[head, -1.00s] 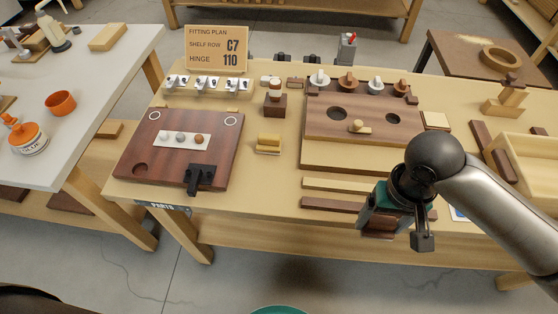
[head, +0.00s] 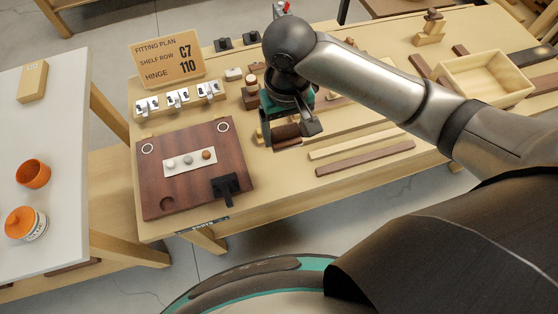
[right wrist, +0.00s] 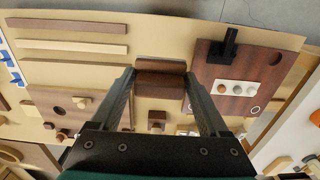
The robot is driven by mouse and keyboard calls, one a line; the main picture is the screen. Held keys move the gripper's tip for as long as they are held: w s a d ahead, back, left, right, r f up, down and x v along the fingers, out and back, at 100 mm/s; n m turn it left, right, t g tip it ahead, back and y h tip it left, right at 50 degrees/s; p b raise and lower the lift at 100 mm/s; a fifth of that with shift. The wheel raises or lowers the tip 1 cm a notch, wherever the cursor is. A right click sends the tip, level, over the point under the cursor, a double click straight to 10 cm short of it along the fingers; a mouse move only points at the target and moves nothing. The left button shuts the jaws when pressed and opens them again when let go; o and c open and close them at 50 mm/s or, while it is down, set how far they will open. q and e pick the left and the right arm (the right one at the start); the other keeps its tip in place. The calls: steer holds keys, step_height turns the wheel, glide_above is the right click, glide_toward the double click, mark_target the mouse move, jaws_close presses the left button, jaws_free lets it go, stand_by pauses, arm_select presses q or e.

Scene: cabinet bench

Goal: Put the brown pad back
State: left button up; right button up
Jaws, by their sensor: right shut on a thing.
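My right gripper (head: 288,128) is shut on a brown block-like pad (head: 286,131), held above the bench just right of the dark wooden door panel (head: 152,192). In the right wrist view the brown pad (right wrist: 160,80) sits crosswise between the two fingertips of the gripper (right wrist: 161,78). My left gripper is not in view.
Wooden strips (head: 365,157) and an open tray (head: 487,80) lie to the right.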

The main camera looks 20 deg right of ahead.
mark_target(280, 173)
steer(key=shift+w+a+r+p, duration=0.1)
steer(key=shift+a+r+p, duration=0.1)
steer(key=shift+r, duration=0.3)
steer(key=shift+w+a+r+p, duration=0.1)
steer(key=shift+r+p, duration=0.1)
steer(key=shift+r, duration=0.25)
steer(key=shift+w+a+r, duration=0.1)
steer(key=shift+a+r, duration=0.05)
steer(key=shift+r, duration=0.1)
arm_select(q)
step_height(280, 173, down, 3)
steer(key=b, duration=0.4)
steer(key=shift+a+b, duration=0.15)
steer(key=shift+b, duration=0.25)
arm_select(e)
step_height(280, 173, down, 20)
steer(key=shift+r, duration=0.1)
steer(key=o, duration=1.5)
arm_select(q)
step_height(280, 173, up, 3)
steer(key=p, duration=0.3)
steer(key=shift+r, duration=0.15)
arm_select(e)
step_height(280, 173, up, 12)
steer(key=shift+r, duration=0.1)
